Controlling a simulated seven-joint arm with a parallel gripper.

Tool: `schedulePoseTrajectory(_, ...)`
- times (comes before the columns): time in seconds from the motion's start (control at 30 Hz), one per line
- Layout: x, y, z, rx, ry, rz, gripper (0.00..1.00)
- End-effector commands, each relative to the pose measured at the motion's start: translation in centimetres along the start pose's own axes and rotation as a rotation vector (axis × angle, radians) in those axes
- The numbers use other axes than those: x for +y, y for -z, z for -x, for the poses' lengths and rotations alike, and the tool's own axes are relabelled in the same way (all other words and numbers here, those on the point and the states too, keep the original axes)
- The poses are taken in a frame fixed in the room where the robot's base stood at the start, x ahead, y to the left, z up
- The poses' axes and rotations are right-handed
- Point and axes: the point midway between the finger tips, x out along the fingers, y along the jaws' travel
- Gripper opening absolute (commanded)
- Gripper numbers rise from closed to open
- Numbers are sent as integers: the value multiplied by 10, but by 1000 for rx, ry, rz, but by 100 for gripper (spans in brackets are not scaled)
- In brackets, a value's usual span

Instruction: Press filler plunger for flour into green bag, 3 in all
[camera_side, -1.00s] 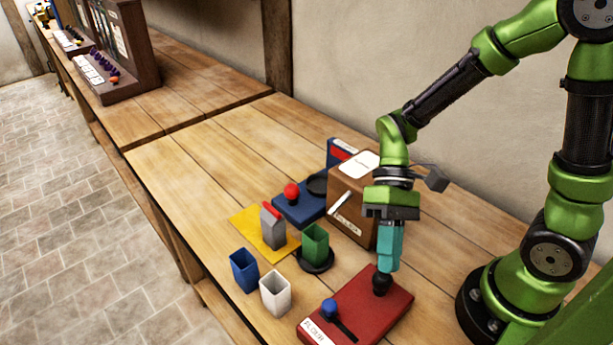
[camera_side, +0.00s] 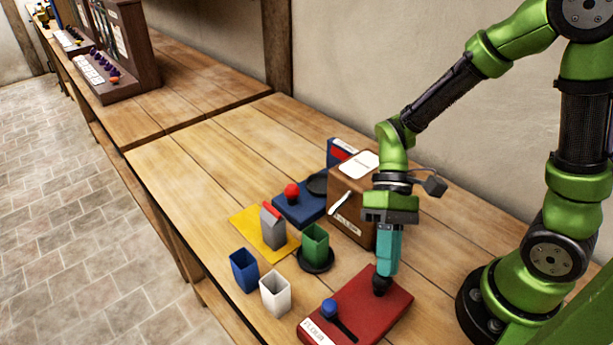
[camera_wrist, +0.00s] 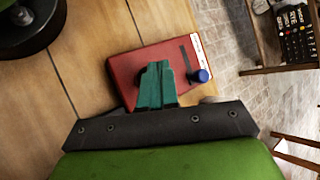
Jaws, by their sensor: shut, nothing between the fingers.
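The flour filler is a red base (camera_side: 358,305) with a white label reading "FLOUR" at its near end. Its black plunger knob (camera_side: 380,289) sits low, right under my gripper (camera_side: 385,272). My teal fingers are shut with nothing between them, pointing down with their tips touching the knob. A blue-topped lever (camera_side: 329,308) stands on the same base. In the wrist view my fingers (camera_wrist: 157,75) cover the knob, with the red base (camera_wrist: 125,70) around them. The green bag (camera_side: 314,242) stands upright and open-topped on a black round plate (camera_side: 316,265); its inside cannot be made out.
Blue (camera_side: 243,270) and white (camera_side: 275,293) open bags stand left of the green one. A grey bag (camera_side: 272,230) stands on a yellow mat (camera_side: 247,222). Behind are a blue device with a red knob (camera_side: 291,191) and a brown box (camera_side: 350,200).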

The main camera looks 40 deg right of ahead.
Motion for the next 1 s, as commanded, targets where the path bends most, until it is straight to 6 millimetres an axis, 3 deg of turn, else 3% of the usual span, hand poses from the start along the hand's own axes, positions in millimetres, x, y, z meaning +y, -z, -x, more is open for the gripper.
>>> schedulePoseTrajectory(1.0,6,6,-9,-1,0,0,0)
